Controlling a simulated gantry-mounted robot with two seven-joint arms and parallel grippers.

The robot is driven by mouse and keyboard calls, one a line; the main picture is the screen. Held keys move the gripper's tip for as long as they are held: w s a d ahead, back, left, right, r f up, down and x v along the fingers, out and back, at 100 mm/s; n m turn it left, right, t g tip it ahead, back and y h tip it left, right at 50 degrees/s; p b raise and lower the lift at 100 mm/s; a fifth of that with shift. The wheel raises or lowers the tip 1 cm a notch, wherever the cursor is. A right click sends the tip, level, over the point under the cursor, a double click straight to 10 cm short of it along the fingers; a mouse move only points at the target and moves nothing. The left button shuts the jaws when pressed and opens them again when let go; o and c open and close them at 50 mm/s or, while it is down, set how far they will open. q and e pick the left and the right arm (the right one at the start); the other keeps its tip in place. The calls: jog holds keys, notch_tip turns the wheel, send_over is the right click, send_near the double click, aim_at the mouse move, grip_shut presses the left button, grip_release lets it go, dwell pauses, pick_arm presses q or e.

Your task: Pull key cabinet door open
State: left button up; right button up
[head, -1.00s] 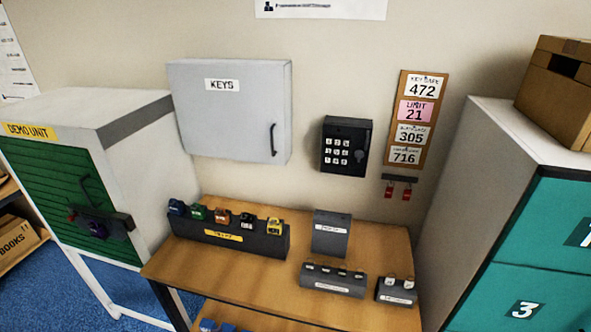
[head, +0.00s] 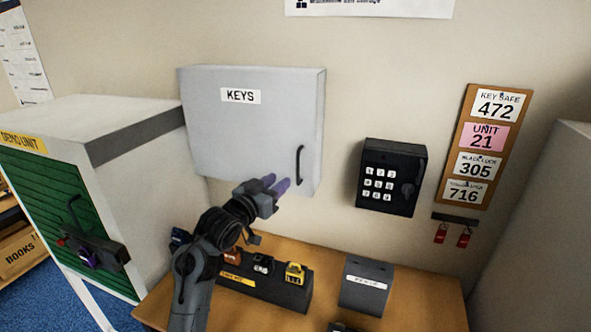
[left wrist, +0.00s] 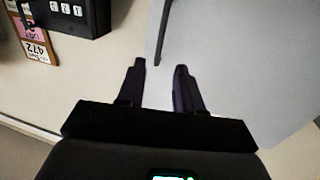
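The grey key cabinet (head: 245,125) hangs on the wall with its door shut and a "KEYS" label on the front. Its black vertical handle (head: 299,166) is at the door's lower right. My left gripper (head: 277,184) is in front of the door's lower right part, a little left of and below the handle in the head view. Its purple-grey fingers stand apart with nothing between them. In the left wrist view the open gripper (left wrist: 160,75) points at the cabinet door (left wrist: 235,60), and the handle (left wrist: 162,35) lies ahead of the fingertips. My right gripper is not in view.
A black keypad safe (head: 390,178) is on the wall right of the cabinet. A board of number cards (head: 465,185) hangs further right. The wooden table (head: 425,300) below holds a black rack (head: 270,285) of padlocks. A white-and-green demo unit (head: 50,205) stands left.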

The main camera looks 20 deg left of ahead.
pick_arm(q)
jog(key=p, duration=0.2)
send_near(295, 169)
jog(key=w+d+r, duration=0.3)
jog(key=shift+w+d+p, duration=0.3)
jog(key=shift+w+d, duration=0.05)
jog(key=shift+w, duration=0.45)
grip_shut()
dwell(0.8)
